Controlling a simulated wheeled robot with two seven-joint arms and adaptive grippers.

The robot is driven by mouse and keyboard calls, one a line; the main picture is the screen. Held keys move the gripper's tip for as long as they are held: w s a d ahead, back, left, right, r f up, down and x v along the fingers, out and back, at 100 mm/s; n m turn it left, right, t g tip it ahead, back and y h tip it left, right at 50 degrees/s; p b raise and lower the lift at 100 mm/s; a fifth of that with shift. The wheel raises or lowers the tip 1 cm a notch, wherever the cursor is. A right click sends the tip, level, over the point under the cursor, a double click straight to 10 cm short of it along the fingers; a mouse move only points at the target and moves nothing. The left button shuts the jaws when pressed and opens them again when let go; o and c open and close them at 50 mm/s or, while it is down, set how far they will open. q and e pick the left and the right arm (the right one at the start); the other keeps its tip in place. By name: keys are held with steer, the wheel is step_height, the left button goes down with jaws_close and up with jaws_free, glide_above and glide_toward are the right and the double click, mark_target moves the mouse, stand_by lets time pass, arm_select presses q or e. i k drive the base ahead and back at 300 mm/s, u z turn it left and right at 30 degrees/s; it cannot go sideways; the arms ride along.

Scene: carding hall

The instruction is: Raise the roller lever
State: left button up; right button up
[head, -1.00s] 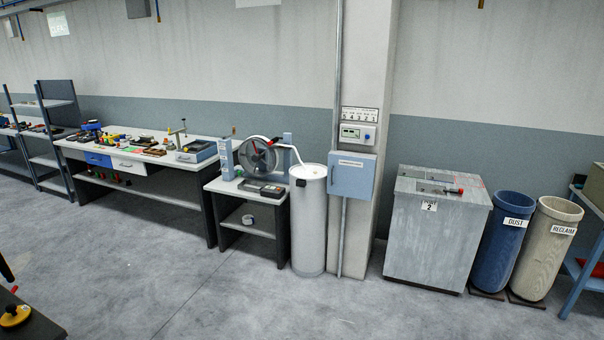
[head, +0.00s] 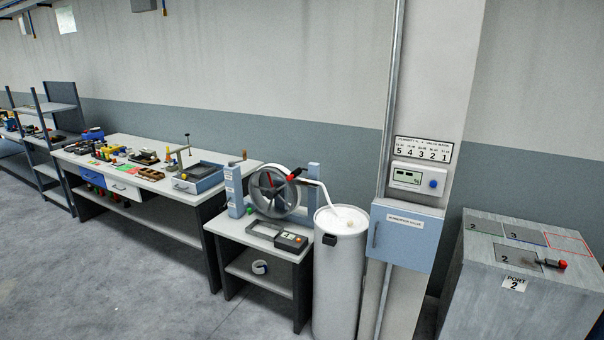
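A small machine with a grey spoked wheel or drum (head: 265,194) stands on a low table (head: 226,228) in the middle of the head view. Blue-grey posts (head: 314,184) flank the wheel. A short red-and-black handle (head: 295,173) sits at the upper right of the wheel, and a pale bent arm (head: 322,188) runs from there down toward a white can. I cannot tell for sure which part is the roller lever, or whether it is up or down. Neither of my grippers is in view.
The white can (head: 338,280) stands right of the low table. A pillar carries a blue box (head: 404,238) and a small display unit (head: 416,178). A grey cabinet (head: 490,300) stands at right. A cluttered long bench (head: 150,183) stands at left. Open floor (head: 90,285) lies in front.

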mark_target(296, 172)
steer(key=u, duration=0.1)
steer(key=i, duration=1.45)
steer(key=z, duration=0.3)
steer(key=i, duration=1.3)
steer(key=z, duration=0.5)
